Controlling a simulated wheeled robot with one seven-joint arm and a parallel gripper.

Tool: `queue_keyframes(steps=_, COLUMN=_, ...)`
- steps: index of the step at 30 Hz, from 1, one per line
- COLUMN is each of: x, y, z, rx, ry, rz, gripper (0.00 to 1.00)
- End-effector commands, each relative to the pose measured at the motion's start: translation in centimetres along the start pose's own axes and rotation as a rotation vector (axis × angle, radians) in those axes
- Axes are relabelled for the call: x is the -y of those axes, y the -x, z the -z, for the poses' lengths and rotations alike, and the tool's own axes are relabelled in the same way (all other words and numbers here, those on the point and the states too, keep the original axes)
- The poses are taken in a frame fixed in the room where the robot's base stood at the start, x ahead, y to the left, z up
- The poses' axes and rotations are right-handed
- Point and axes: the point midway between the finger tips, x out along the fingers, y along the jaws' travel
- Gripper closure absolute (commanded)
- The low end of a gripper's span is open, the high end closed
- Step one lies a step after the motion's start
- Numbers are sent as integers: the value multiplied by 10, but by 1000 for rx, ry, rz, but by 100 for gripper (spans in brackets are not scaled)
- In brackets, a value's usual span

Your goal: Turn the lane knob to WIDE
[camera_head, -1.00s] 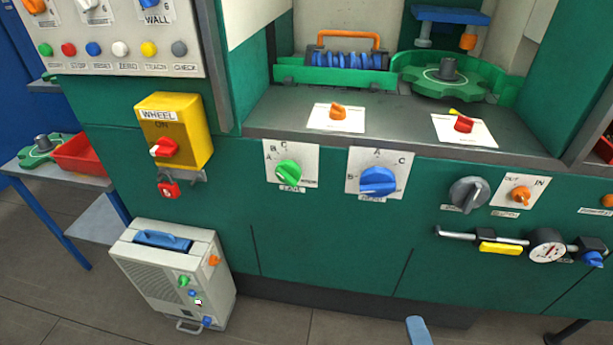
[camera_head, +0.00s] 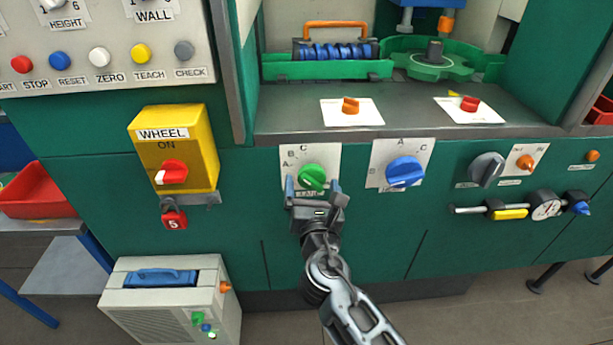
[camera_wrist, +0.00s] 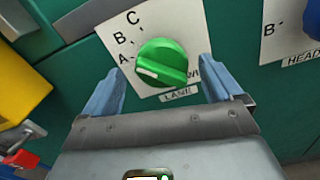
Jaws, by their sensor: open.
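The lane knob (camera_head: 313,177) is a green round knob on a white plate (camera_head: 294,156) on the green machine front. In the wrist view the same knob (camera_wrist: 162,62) has a white mark on its lower left part, on the side of the letter A. The plate shows A, B and C, a LANE label below, and a partly hidden word at the right beginning "WI". My gripper (camera_head: 313,187) is open, its blue fingers on either side of the knob and apart from it in the wrist view. I cannot tell the depth of the fingertips past the knob face.
A blue knob (camera_head: 405,172) sits on its own plate to the right, with a grey knob (camera_head: 487,169) beyond. A yellow WHEEL switch box (camera_head: 174,143) with a red padlock (camera_head: 174,218) is at the left. A gauge and yellow handle (camera_head: 509,213) project lower right.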

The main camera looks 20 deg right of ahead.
Motion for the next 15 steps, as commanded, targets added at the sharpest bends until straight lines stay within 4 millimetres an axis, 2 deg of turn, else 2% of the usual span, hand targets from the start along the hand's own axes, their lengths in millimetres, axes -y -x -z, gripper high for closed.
queue_keyframes(steps=3, x=0, y=-18, z=-1, rx=1, ry=-1, rz=1, gripper=8)
queue_keyframes(steps=6, x=0, y=-28, z=0, rx=0, ry=-1, rz=0, gripper=8)
queue_keyframes(steps=15, x=0, y=-35, z=0, rx=-1, ry=-2, rz=-1, gripper=8)
